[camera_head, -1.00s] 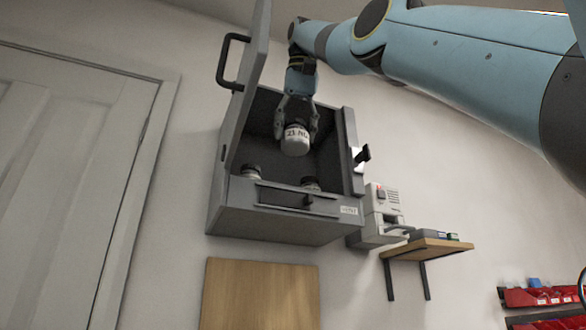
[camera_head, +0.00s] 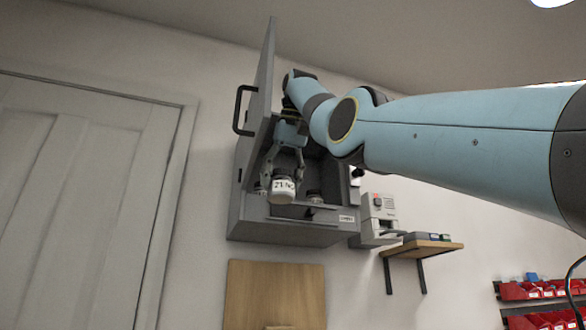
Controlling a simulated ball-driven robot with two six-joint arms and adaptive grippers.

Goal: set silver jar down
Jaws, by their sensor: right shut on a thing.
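The silver jar (camera_head: 282,190), with a dark-lettered white label, hangs between the fingers of my right gripper (camera_head: 284,176). The gripper is shut on it from above. The jar is at the front opening of a grey wall cabinet (camera_head: 290,233) whose door (camera_head: 259,95) stands open upward on the left. From this low angle I cannot tell whether the jar is inside the cabinet or just in front of it. My left gripper is not in view.
A small grey machine (camera_head: 378,215) and a wooden shelf (camera_head: 425,247) are at right. Red bins (camera_head: 540,291) are far right. A wooden panel (camera_head: 274,292) is below.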

